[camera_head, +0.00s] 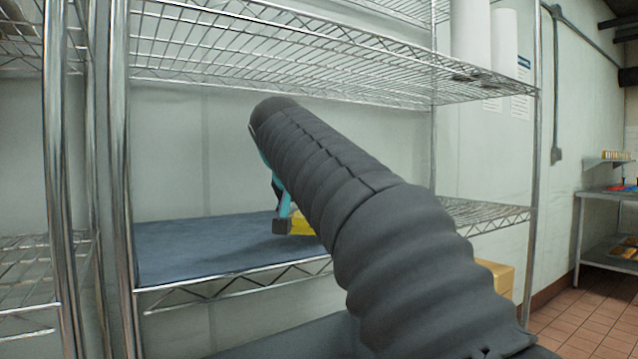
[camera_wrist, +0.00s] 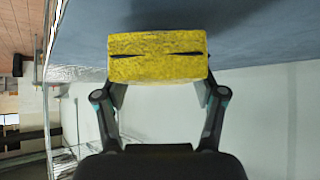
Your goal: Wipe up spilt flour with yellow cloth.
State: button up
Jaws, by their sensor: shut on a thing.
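The yellow cloth (camera_wrist: 158,68) is a thick folded block with dark slits, held between the two fingers of my gripper (camera_wrist: 158,92) in the wrist view. In the head view a part of the yellow cloth (camera_head: 302,224) shows beside my gripper (camera_head: 283,226), just at the blue-grey shelf surface. My sleeved arm hides much of the cloth there. I cannot tell whether the cloth touches the surface. No spilt flour is visible in either view.
The blue-grey mat (camera_head: 200,248) covers the left part of a wire shelf. Another wire shelf (camera_head: 290,50) hangs above, with white rolls (camera_head: 470,40) on it. A metal post (camera_head: 118,180) stands at the left. A yellowish box (camera_head: 497,277) sits lower right.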

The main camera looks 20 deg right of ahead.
jog(key=shift+r, duration=2.7)
